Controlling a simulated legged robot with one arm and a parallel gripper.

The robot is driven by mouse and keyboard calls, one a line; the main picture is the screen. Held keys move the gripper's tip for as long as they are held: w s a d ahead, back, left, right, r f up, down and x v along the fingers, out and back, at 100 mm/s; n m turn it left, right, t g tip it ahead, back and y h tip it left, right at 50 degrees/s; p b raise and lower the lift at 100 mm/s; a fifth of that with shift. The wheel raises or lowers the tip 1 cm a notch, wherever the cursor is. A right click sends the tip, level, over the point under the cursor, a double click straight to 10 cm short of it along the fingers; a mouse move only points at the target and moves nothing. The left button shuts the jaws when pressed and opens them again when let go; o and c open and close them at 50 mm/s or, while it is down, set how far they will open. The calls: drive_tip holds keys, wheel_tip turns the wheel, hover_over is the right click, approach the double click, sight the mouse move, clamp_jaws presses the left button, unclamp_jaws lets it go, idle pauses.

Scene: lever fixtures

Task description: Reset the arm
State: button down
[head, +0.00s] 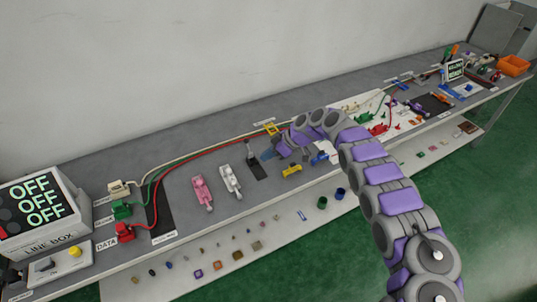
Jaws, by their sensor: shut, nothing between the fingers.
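My arm (378,165), grey with purple panels, rises from the lower right and bends over the long grey table (105,165). My gripper (268,153) is at its far end, low over the middle of the table and pointing left. It is small in the view; it is shut and holds nothing. It is close to a black and grey lever fixture (255,167); I cannot tell whether they touch. A white lever fixture (231,180) and a pink one (202,192) stand to the left. A yellow piece (291,170) lies just right of the gripper.
A line box (38,214) at the left shows OFF on three lines. Red, green and white cables (205,157) run along the table. Small parts lie on a lower shelf (215,275). An orange bin (513,65) is at the far right. The wall (200,60) stands behind.

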drive_tip(key=s+d+r+m+h, duration=0.2)
drive_tip(key=d+m+h, duration=0.3)
drive_tip(key=d, duration=0.7)
drive_tip(key=s+d+r+m+h, duration=0.4)
drive_tip(key=s+d+r+m, duration=0.1)
drive_tip(key=s+d+r, duration=0.55)
drive_tip(key=s+r+m, duration=0.2)
drive_tip(key=s+r, duration=0.2)
drive_tip(key=s, duration=0.4)
drive_tip(key=s+r+m, duration=0.2)
drive_tip(key=s+r, duration=0.3)
drive_tip(key=s, duration=0.2)
drive_tip(key=s+a+m+g, duration=0.1)
drive_tip(key=s+a, duration=0.1)
drive_tip(key=s, duration=1)
drive_tip(key=s+a+f+m, duration=0.1)
drive_tip(key=s+a, duration=0.1)
drive_tip(key=s, duration=1)
drive_tip(key=shift+f+g, duration=0.25)
drive_tip(key=shift+g, duration=0.15)
